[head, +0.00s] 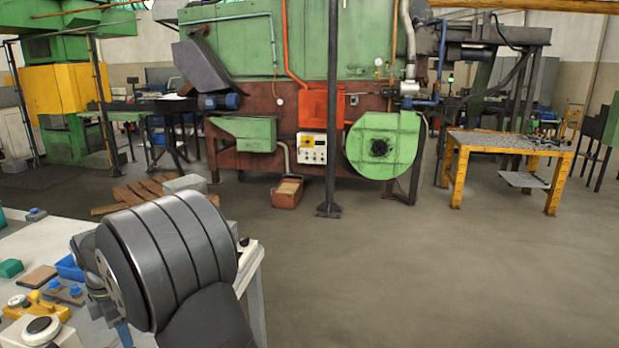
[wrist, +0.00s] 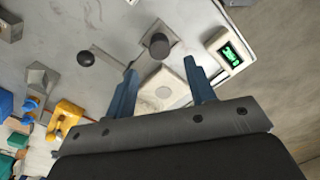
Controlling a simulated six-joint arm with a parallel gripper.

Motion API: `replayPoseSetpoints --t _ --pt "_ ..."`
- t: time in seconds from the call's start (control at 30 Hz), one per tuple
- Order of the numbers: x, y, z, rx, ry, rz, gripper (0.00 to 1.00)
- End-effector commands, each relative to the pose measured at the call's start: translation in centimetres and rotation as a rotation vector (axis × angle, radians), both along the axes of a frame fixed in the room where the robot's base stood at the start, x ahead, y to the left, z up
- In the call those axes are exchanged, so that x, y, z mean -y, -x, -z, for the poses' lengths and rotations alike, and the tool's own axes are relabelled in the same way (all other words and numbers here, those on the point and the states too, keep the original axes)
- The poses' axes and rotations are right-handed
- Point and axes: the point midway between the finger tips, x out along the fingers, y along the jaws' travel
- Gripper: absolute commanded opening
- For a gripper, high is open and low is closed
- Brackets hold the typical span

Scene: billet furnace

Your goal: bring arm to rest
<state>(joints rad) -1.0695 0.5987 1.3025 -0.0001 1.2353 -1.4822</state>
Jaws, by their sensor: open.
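My gripper (wrist: 162,92) is open in the wrist view, with two blue fingers apart and nothing between them that it holds. It is over a pale table (wrist: 135,25). A white square block with a round top (wrist: 163,90) shows between and beyond the fingers; I cannot tell the gap to it. In the head view my dark grey arm covers the table's right end and hides most of the gripper. The pale table (head: 252,252) also shows there at the lower left.
On the table are a yellow piece (wrist: 66,117), a dark knob (wrist: 86,58), a dark cylinder (wrist: 159,46) and a white box with a green display (wrist: 230,52). A green furnace machine (head: 240,45) stands behind. A yellow-legged table (head: 458,180) is at right. The middle floor (head: 400,260) is clear.

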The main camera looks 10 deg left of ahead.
Motion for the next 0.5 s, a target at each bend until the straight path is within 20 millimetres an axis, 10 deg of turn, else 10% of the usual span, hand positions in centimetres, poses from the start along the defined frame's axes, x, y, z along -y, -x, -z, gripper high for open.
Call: replayPoseSetpoints --t 0.23,0.5 --pt "0.0 0.0 -5.2 0.002 -0.002 0.000 0.50" --pt "0.1 0.0 0.5 -0.002 0.005 0.000 0.50"
